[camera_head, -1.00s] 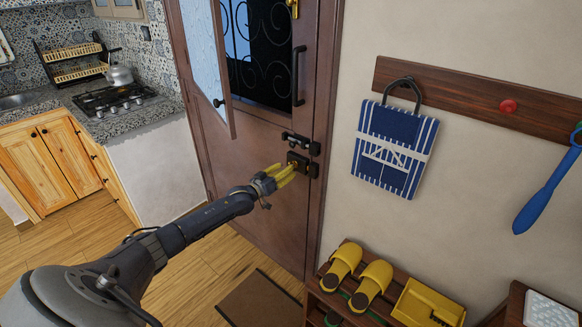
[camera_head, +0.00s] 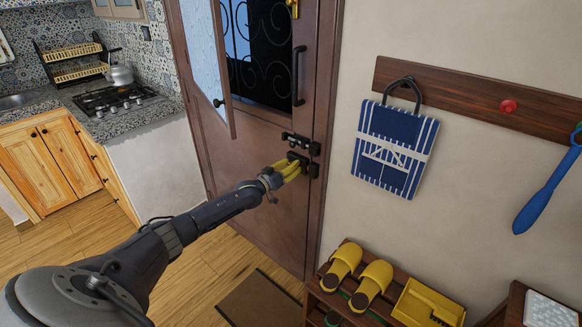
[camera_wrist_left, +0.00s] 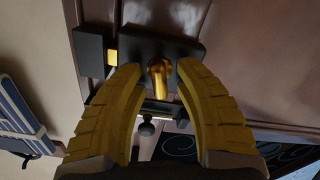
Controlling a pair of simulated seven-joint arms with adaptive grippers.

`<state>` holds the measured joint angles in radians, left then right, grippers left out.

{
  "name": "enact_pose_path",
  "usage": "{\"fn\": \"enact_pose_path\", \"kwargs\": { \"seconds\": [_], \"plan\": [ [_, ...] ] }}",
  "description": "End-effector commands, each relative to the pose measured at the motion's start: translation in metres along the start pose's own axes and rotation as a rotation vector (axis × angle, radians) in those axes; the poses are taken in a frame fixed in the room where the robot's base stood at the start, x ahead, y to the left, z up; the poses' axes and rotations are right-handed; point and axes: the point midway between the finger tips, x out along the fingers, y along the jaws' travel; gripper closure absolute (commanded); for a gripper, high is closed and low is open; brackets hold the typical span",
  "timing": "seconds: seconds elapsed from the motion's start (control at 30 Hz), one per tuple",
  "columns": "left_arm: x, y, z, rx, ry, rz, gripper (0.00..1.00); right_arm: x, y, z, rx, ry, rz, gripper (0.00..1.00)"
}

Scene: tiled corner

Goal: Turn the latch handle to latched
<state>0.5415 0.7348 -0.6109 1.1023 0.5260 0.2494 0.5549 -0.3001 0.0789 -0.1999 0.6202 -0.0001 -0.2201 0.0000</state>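The latch is a dark box (camera_head: 307,168) on the brown door, below a black bolt. The wrist view shows the black latch plate (camera_wrist_left: 188,48) with a brass latch handle (camera_wrist_left: 159,76) on it. A small brass piece (camera_wrist_left: 111,58) shows at the plate's left side, beside a dark block. My left gripper (camera_head: 296,166) is at the latch. In the wrist view its yellow fingers (camera_wrist_left: 160,70) stand on either side of the brass handle, apart, with gaps visible. In the head view the fingers hide the handle. My right gripper is in neither view.
The black bolt (camera_head: 300,143) sits just above the latch and its knob (camera_wrist_left: 147,128) shows between the fingers. An open window pane (camera_head: 209,62) and a black pull handle (camera_head: 299,76) are higher on the door. A blue bag (camera_head: 393,150) hangs right of the frame.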

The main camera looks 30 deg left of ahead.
Motion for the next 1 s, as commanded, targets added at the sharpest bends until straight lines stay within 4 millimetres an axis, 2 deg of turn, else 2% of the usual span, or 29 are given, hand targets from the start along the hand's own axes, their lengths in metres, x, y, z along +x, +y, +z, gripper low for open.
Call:
{"fn": "enact_pose_path", "kwargs": {
  "seconds": [0.03, 0.27, 0.5, 0.8, 1.0],
  "plan": [
    [-0.0001, 0.0000, 0.0000, 0.000, 0.000, 0.000, 0.75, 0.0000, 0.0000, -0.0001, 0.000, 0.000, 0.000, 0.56],
    [-0.0001, 0.0000, 0.0000, 0.000, 0.000, 0.000, 1.00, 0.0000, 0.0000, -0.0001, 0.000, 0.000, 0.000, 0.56],
    [-0.0001, 0.0001, 0.0000, 0.020, 0.000, 0.000, 1.00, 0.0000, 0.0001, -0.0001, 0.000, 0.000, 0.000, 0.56],
    [-0.0002, 0.0015, 0.0007, 0.290, 0.000, 0.000, 1.00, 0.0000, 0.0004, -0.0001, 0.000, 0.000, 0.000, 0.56],
    [0.0000, 0.0015, 0.0002, 0.333, 0.000, 0.000, 1.00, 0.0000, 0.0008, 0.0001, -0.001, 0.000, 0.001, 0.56]
  ]
}}
